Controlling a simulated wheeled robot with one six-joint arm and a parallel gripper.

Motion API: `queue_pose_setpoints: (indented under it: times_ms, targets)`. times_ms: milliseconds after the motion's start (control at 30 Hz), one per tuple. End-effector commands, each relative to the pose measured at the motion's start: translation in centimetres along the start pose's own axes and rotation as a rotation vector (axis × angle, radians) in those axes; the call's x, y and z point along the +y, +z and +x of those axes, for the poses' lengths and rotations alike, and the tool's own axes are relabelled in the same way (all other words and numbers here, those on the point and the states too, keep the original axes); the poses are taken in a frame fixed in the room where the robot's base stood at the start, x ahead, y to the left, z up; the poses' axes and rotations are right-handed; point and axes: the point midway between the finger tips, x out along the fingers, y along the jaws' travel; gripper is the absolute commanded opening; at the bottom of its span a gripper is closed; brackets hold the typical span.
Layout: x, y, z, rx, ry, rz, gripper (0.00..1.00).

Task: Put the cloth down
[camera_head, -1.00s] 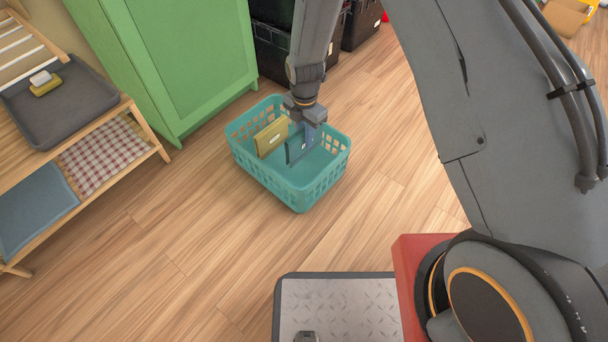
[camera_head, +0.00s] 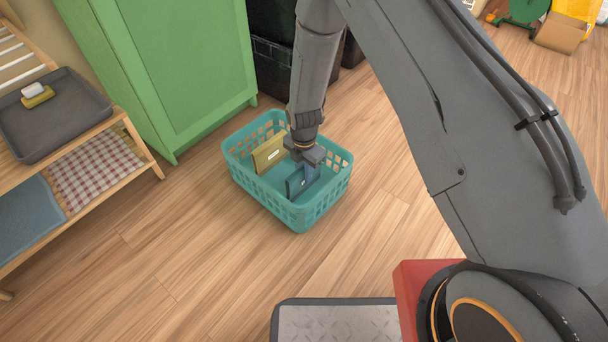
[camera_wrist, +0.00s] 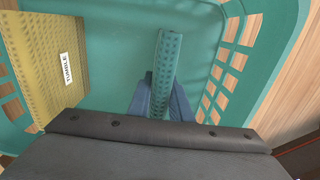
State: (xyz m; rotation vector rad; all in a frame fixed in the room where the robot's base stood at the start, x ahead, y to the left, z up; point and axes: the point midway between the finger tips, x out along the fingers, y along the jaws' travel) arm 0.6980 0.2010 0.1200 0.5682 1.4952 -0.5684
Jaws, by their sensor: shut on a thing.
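A flat, dotted teal cloth (camera_wrist: 164,60) is held upright on edge between the blue fingers of my gripper (camera_wrist: 161,100). In the head view the cloth (camera_head: 295,184) looks darker blue, and my gripper (camera_head: 309,168) reaches down into the turquoise basket (camera_head: 268,205) from above. The cloth is inside the basket, toward its right side. I cannot tell whether its lower edge touches the basket floor. My gripper is shut on it.
A yellow dotted piece labelled TUMBLE (camera_wrist: 40,62) stands at the left side of the basket, apart from the cloth. A green cabinet (camera_head: 170,70) and black totes (camera_head: 270,65) stand behind. A wooden shelf (camera_head: 145,150) is at left. The floor in front is clear.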

Motion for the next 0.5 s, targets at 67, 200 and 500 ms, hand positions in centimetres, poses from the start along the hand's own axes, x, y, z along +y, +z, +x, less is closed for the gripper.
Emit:
queue_pose_setpoints:
  times_ms: [67, 200, 500]
  targets:
    - [0.02, -0.01, -0.14, 0.0, 0.001, 0.0, 0.0]
    - [0.0, -0.02, 0.01, 0.0, 0.0, 0.0, 0.0]
    - [-0.01, -0.02, 0.15, 0.0, 0.0, 0.0, 0.37]
